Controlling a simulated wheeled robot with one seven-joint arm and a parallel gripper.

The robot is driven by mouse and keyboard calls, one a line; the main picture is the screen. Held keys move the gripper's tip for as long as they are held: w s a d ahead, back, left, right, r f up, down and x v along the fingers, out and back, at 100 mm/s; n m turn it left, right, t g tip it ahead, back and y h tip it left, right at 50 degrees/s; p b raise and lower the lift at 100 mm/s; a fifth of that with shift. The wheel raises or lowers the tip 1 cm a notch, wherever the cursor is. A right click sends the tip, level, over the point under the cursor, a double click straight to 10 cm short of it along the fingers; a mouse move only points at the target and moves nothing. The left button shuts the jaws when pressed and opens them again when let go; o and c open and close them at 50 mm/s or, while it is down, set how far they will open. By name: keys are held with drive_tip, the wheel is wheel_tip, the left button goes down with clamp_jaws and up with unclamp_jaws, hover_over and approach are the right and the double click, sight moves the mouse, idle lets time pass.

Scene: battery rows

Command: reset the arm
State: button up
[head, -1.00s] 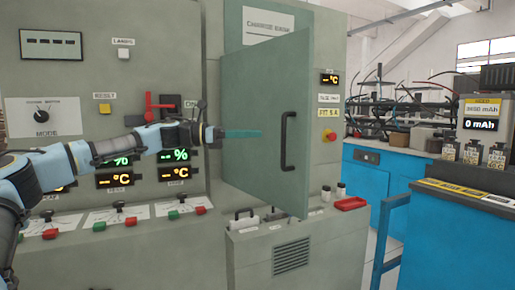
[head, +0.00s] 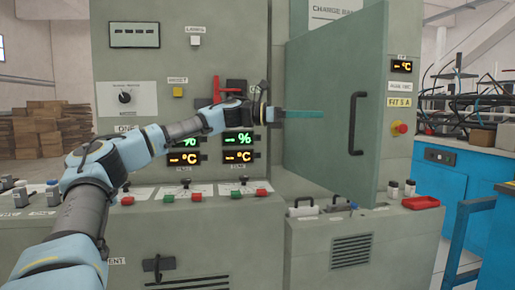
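My arm (head: 178,131) reaches from the lower left across the front of the grey control panel (head: 240,25). My gripper (head: 298,113) points right, with its teal fingers seen edge-on in front of the green cabinet door (head: 335,95). I cannot tell whether the fingers are apart, or whether they touch the door. Nothing shows held at their tips. The door stands swung open, with a black vertical handle (head: 357,122). The wrist hides part of the panel near the red lever (head: 217,88).
Below the door, a ledge bears white cylinders (head: 302,211), small bottles (head: 409,188) and a red tray (head: 421,203). Red and green switches (head: 236,194) line the panel's lower shelf. A blue bench (head: 460,185) stands right. Boxes (head: 48,130) are stacked far left.

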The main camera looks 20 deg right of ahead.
drive_tip(key=s+d+f+m+t+y+p, duration=0.1)
drive_tip(key=s+f+m+y+p, duration=0.25)
drive_tip(key=f, duration=0.55)
drive_tip(key=s+d+f+m+t+y, duration=0.1)
drive_tip(key=s+f+m+y, duration=0.25)
drive_tip(key=s+f, duration=0.45)
drive_tip(key=a+f+m+t+y+p, duration=0.2)
drive_tip(key=a+f+y, duration=0.1)
drive_tip(key=a+f, duration=0.45)
drive_tip(key=w+a+f+m+t+y+p, duration=0.1)
drive_tip(key=w+a+t+y, duration=0.1)
drive_tip(key=a, duration=0.6)
drive_tip(key=w+a+f+m+t+y+p, duration=0.1)
drive_tip(key=a+f, duration=0.1)
drive_tip(key=a, duration=0.6)
drive_tip(key=s+a+r+m+t+y+p, duration=0.1)
drive_tip(key=a+r, duration=0.2)
drive_tip(key=a, duration=0.7)
drive_tip(key=s+a+r+m+t+y+p, duration=0.1)
drive_tip(key=s+a+r+p, duration=0.1)
drive_tip(key=a, duration=0.9)
drive_tip(key=shift+s+r+m+t+y, duration=0.15)
drive_tip(key=shift+r+m+t+y, duration=0.25)
drive_tip(key=shift+r, duration=0.4)
